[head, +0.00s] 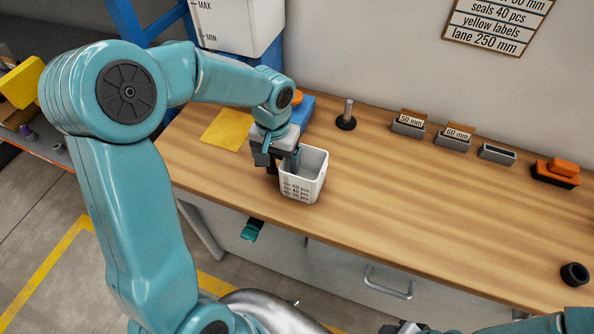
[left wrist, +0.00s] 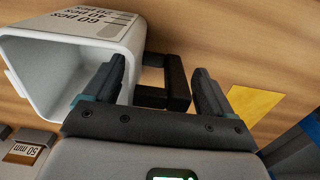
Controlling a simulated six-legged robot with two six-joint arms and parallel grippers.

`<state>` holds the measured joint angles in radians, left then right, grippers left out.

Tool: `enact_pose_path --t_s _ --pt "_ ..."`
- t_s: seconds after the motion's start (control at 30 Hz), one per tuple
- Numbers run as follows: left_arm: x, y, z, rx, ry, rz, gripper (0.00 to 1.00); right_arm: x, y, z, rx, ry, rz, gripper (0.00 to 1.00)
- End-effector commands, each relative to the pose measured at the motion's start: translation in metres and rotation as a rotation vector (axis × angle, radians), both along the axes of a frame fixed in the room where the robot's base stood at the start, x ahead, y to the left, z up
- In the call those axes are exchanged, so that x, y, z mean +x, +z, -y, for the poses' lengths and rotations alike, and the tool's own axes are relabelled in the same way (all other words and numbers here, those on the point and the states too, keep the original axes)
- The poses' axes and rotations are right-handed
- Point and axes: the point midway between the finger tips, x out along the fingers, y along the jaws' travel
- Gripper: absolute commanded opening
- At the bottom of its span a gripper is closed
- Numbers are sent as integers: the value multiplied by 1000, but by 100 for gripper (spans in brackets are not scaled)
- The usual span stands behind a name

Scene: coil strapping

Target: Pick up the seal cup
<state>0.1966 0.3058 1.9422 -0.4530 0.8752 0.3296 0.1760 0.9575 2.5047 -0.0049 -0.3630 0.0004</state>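The seal cup (head: 314,184) is a white, square, open-topped cup with piece-count marks on its front, standing upright on the bench. It fills the upper left of the left wrist view (left wrist: 125,55), with a dark loop handle (left wrist: 178,83) on its side. My left gripper (head: 283,165) is open at the cup's left side. In the left wrist view its fingers (left wrist: 160,68) are spread, one at the cup's mouth and the other beyond the handle, with the cup wall and handle between them. No grip shows. My right gripper (head: 403,328) only partly shows at the bottom edge; its fingers are unclear.
On the wooden bench (head: 420,210) lie a yellow sheet (head: 226,130), a blue object (head: 303,110), a black-based post (head: 346,118), labelled holders (head: 408,124), an orange-topped block (head: 556,172) and a black ring (head: 574,274). Bench right of the cup is clear.

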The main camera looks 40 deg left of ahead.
Motion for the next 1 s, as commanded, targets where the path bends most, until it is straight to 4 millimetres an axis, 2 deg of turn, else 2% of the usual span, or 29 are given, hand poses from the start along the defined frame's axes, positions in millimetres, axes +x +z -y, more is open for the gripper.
enact_pose_path --t_s 0.03,0.1,0.17,0.47,0.67,0.77,1.0 --pt "0 0 0 0 0 0 69 0 0 0 0 0 0 43" --pt "0 0 0 0 0 0 46 0 0 0 0 0 0 43" --pt "0 0 0 0 0 0 28 0 0 0 0 0 0 43" --pt "0 2 0 0 0 1 27 0 0 0 0 0 0 43" --pt "1 20 0 2 -1 5 27 0 1 0 0 0 0 43" --pt "2 40 0 2 0 7 27 0 1 0 0 0 0 43" --pt "2 115 0 1 0 10 27 0 4 0 0 0 0 43"
